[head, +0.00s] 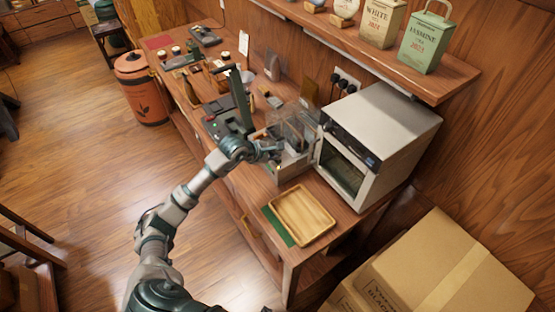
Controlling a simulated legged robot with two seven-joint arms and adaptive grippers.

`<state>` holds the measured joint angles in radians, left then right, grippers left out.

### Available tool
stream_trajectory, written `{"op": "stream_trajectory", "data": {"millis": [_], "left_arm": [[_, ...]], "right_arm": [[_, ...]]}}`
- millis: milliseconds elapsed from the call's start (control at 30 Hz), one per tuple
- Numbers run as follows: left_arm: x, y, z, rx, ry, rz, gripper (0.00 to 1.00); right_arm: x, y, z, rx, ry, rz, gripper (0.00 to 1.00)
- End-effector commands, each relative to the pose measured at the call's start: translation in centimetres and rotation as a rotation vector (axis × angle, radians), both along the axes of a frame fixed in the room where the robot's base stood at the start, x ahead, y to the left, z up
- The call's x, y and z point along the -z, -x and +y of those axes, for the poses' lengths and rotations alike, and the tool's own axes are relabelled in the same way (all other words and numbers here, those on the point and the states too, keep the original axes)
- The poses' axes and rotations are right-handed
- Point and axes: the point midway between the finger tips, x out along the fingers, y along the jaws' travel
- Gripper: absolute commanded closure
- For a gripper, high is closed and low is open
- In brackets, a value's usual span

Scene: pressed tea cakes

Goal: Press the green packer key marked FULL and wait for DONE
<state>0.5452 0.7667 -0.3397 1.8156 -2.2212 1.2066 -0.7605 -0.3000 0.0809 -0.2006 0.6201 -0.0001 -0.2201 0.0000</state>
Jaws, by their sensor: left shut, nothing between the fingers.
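My left gripper (270,152) is shut and empty. It is at the front of a grey machine with a clear hood (296,132), which stands on the wooden counter beside the white oven. I cannot tell whether the fingers touch the machine. The gripper and wrist cover part of its front. I cannot make out a green key, the word FULL or the word DONE. A dark device with red parts and an upright black panel (240,98) stands just behind my wrist. Which of the two is the packer is not clear. My right gripper is not in view.
The white oven (384,122) stands right of the machine. A wooden tray (302,238) lies on a green mat at the near counter end. Tins (425,45) stand on the shelf above. Cardboard boxes (445,265) are at lower right, an orange canister (143,90) at left.

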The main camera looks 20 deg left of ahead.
Motion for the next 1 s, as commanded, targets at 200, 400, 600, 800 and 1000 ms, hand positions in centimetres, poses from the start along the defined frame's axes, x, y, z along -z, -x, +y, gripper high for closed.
{"op": "stream_trajectory", "data": {"millis": [200,400,600,800,1000], "left_arm": [[-0.8,0.0,-0.3,0.001,0.0,0.001,1.0],[-1.7,0.0,-0.6,0.001,0.0,0.001,1.0],[-1.7,0.0,-0.6,0.001,0.0,0.001,1.0],[-2.0,0.0,-0.6,0.001,0.001,0.0,1.0],[-3.8,0.0,-0.6,0.0,0.001,-0.001,1.0]], "right_arm": [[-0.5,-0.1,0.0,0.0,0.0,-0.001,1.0],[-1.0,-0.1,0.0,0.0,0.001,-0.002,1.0],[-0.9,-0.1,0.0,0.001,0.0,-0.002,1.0],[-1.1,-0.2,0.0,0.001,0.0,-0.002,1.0],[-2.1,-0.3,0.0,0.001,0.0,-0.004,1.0]]}}
